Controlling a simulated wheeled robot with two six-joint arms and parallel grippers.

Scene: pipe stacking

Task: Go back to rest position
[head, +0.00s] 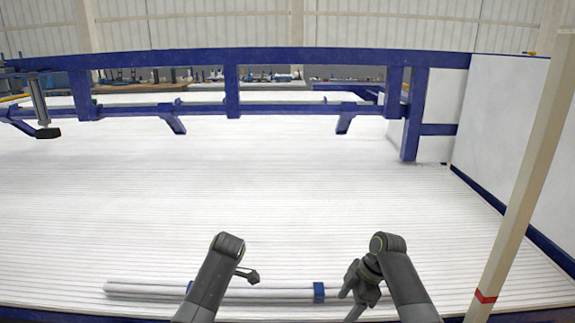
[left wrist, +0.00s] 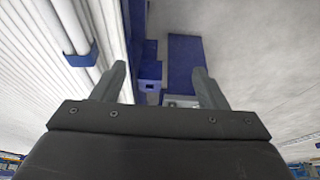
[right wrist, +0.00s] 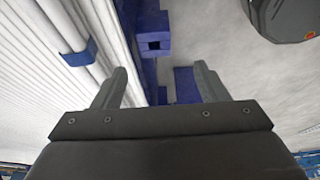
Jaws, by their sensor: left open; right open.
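My left gripper (head: 248,276) is mostly hidden behind my left arm at the front of the head view. In the left wrist view its two fingers (left wrist: 161,78) are spread with nothing between them. My right gripper (head: 358,284) hangs beside my right arm, near the right part of the white pipes. In the right wrist view its fingers (right wrist: 160,76) are also spread and empty.
White pipes (head: 265,291) with blue bands lie across the front of a wide white ribbed surface (head: 200,200). They also show in the left wrist view (left wrist: 62,22). A blue frame (head: 270,56) crosses the back. A pale post (head: 525,180) stands at right.

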